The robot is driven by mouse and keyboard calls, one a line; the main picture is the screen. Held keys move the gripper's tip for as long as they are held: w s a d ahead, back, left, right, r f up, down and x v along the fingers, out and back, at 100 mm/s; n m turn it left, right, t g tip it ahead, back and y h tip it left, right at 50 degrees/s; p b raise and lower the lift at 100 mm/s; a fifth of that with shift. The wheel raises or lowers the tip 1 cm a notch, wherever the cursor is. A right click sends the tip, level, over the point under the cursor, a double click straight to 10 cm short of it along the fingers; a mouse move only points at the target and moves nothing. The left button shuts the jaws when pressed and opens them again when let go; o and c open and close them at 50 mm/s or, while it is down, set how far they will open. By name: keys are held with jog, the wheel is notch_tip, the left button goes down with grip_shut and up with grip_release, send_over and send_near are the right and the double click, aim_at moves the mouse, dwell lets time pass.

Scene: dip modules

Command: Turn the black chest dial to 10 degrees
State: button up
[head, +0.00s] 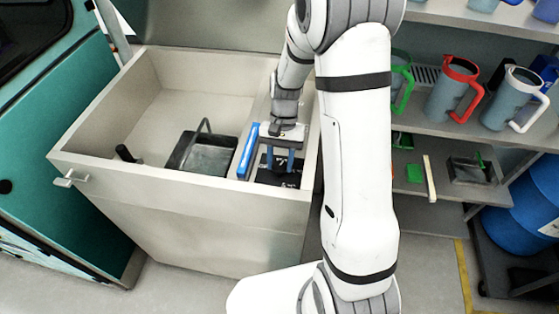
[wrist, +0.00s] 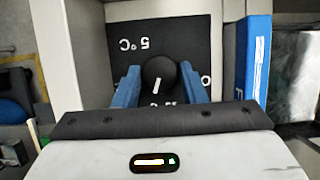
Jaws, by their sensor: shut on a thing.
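The black dial (wrist: 158,68) is a round knob with a white pointer mark, on a black panel (wrist: 120,38) with white markings, including "5 °C". In the wrist view the pointer mark is toward the lower side of the dial. My gripper (wrist: 161,75) has blue fingers on both sides of the dial and is shut on it. In the head view my gripper (head: 279,158) reaches down over the panel at the right end of the open pale chest (head: 180,205). The dial is hidden there, and the lower markings are partly covered by my gripper.
A dark container with a handle (head: 207,154) sits inside the chest. Shelves with mugs (head: 455,90) stand at the right, with a blue barrel (head: 525,215) below.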

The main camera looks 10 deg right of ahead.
jog(key=m+y, duration=0.1)
jog(key=m, duration=0.1)
jog(key=m+t, duration=0.1)
jog(key=m, duration=0.2)
jog(key=shift+s+d+m+y, duration=0.1)
jog(key=shift+d+m+y, duration=0.05)
jog(key=shift+m+y, duration=0.2)
jog(key=shift+m+t+y+b, duration=0.4)
jog(key=shift+m+t, duration=0.5)
jog(key=shift+m, duration=1.15)
jog(key=o, duration=1)
jog(key=shift+s, duration=0.1)
jog(key=shift+c, duration=0.2)
jog(key=s+v, duration=0.1)
jog(key=v, duration=0.6)
jog(key=shift+w+d+r, duration=0.15)
jog(key=shift+w+r, duration=0.25)
jog(key=shift+w, duration=0.15)
